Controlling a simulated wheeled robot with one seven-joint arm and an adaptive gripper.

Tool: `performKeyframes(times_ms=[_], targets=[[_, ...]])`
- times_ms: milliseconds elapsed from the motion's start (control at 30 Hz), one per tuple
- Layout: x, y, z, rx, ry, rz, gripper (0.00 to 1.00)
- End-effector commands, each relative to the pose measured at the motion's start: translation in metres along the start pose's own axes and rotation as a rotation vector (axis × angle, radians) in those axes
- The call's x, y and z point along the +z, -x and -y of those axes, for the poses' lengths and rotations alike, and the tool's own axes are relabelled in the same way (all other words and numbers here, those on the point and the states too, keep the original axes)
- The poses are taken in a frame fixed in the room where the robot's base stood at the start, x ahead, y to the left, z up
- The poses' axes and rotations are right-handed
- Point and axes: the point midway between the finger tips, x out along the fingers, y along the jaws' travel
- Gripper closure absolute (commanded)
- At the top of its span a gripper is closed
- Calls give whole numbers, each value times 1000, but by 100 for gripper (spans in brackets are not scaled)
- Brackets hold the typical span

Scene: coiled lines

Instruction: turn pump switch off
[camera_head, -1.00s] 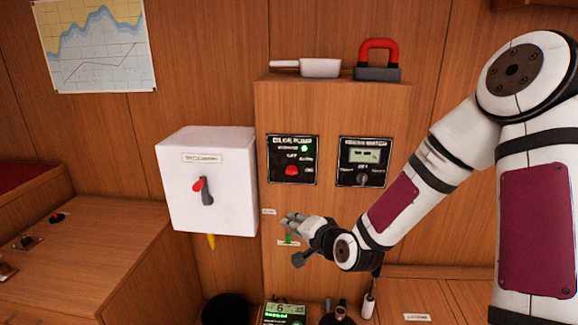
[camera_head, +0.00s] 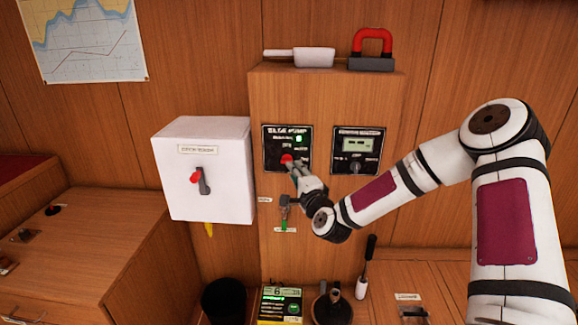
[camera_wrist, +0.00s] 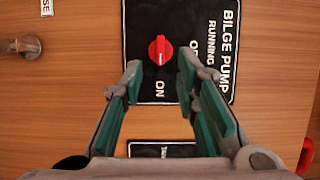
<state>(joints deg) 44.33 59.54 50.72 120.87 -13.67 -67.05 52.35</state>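The bilge pump panel (camera_head: 273,139) is a black plate on the wooden cabinet, with a lit green lamp (camera_head: 298,138). Its red rotary switch (camera_head: 287,158) shows just beyond my gripper (camera_head: 293,168). In the wrist view the panel (camera_wrist: 140,20) appears turned sideways, with the red switch (camera_wrist: 160,50) facing me and the ON label below it. The switch's ridge runs up and down there, in line with ON. My gripper (camera_wrist: 160,72) is open, its fingertips on either side just below the switch in that view. I cannot tell if they touch it.
A second black panel with a display (camera_head: 358,143) and knob is close on the right. A white box with a red-tipped lever (camera_head: 199,178) stands out on the left. A small green-handled valve (camera_head: 284,212) is below. A red-handled block (camera_head: 372,52) sits on top.

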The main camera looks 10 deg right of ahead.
Motion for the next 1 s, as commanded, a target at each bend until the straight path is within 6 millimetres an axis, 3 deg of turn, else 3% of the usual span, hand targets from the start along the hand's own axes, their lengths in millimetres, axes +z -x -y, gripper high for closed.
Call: performKeyframes(times_ms=[100, 300, 733, 767, 867, 1000], targets=[[0, -23, 0, -3, 1, -1, 72], [0, -48, 0, -1, 1, 0, 72], [0, -58, 0, 0, 1, 1, 72], [0, -58, 0, 0, 1, 1, 74], [0, -58, 0, 0, 1, 1, 97], [0, -58, 0, 1, 1, 1, 100]])
